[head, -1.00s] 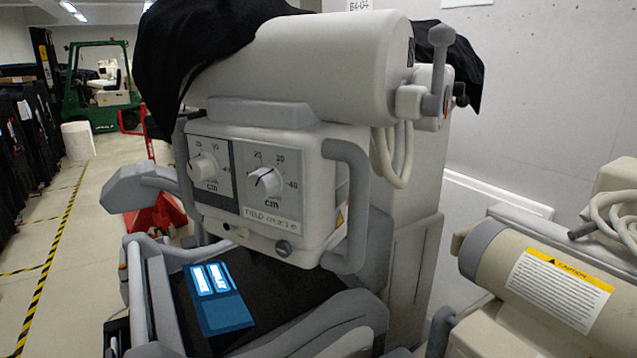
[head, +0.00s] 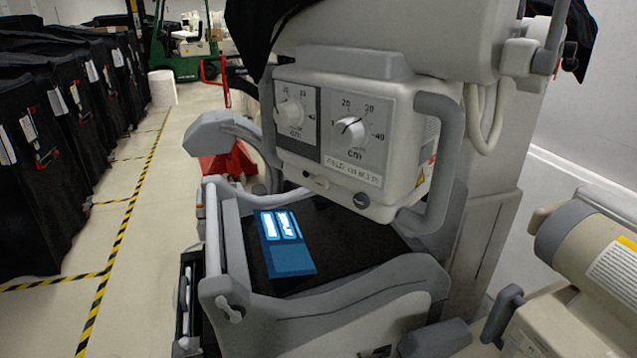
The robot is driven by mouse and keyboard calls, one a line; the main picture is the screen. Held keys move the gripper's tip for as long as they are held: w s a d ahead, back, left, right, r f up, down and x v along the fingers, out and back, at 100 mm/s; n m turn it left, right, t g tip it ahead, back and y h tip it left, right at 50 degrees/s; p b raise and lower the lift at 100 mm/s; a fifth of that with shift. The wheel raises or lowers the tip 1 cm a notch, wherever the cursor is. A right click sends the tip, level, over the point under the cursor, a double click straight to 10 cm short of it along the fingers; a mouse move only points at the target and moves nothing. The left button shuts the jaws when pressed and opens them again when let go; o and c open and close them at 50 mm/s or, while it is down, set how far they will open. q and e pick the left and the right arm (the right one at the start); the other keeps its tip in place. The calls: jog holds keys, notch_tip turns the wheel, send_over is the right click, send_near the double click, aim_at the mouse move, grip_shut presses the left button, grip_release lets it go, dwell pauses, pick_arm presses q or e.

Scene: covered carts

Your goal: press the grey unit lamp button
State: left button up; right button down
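The grey unit (head: 408,158) stands right of centre in the head view, with a black cover partly over its top. Its front panel carries two white dials, a left one (head: 289,114) and a right one (head: 350,131), marked in cm. Under the dials, on the lower edge of the panel, are a small pale button-like part (head: 315,181) and a round dark grey knob (head: 361,200). Neither has a label I can read as lamp, so I cannot tell which is the lamp button. Neither of my grippers is in view.
A blue booklet (head: 291,260) lies on the unit's black tray below the panel. A beige unit (head: 575,262) stands close on the right. Black covered carts (head: 40,150) line the left, beside a clear aisle (head: 150,255). A green forklift (head: 182,60) is behind.

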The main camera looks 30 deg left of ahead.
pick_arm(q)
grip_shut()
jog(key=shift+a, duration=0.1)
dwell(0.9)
